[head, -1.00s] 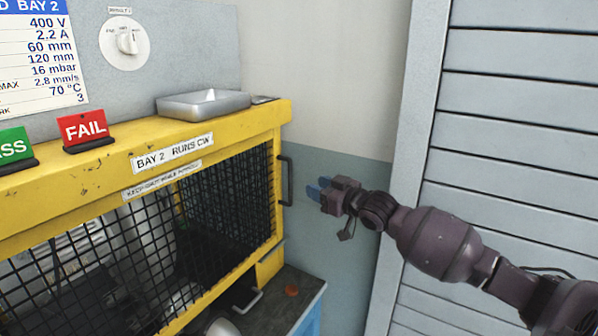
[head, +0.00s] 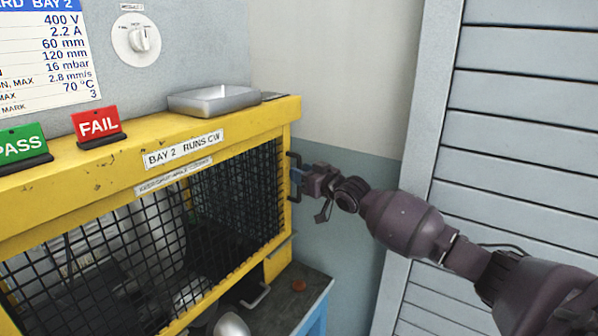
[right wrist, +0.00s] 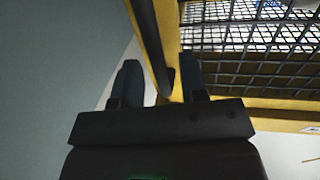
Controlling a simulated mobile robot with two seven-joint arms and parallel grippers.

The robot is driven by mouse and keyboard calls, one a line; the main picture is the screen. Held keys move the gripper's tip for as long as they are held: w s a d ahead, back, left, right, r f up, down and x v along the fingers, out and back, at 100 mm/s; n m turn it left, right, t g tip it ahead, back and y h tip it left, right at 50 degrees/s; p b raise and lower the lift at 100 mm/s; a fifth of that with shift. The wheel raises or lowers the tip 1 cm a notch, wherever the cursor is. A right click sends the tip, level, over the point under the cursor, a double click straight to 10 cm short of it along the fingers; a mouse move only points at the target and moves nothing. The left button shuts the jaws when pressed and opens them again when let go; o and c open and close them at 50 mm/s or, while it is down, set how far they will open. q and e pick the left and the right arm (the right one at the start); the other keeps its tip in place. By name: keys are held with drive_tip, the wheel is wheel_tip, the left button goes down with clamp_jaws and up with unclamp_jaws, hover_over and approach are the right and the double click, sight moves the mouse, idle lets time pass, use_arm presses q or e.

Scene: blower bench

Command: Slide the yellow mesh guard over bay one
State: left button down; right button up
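The mesh guard (head: 235,195) is a black wire grid in a yellow frame, across the front of the bay labelled BAY 2. A dark upright handle (head: 291,189) stands at its right end. My right gripper (head: 299,176) is at the handle's upper part. In the right wrist view, the gripper (right wrist: 160,75) has its two fingers apart, with the dark handle bar (right wrist: 149,40) running between them. A gap shows between the bar and at least the left finger. The mesh (right wrist: 245,70) is right of the fingers. My left gripper is out of view. No bay one label shows.
A metal tray (head: 213,100) sits on the yellow top beam, with red FAIL (head: 97,126) and green PASS (head: 22,145) signs to its left. A grey louvred panel (head: 520,130) stands at the right. Free room lies between handle and panel.

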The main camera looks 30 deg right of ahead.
drive_tip(key=shift+w+a, duration=0.15)
drive_tip(key=shift+w, duration=0.6)
clamp_jaws()
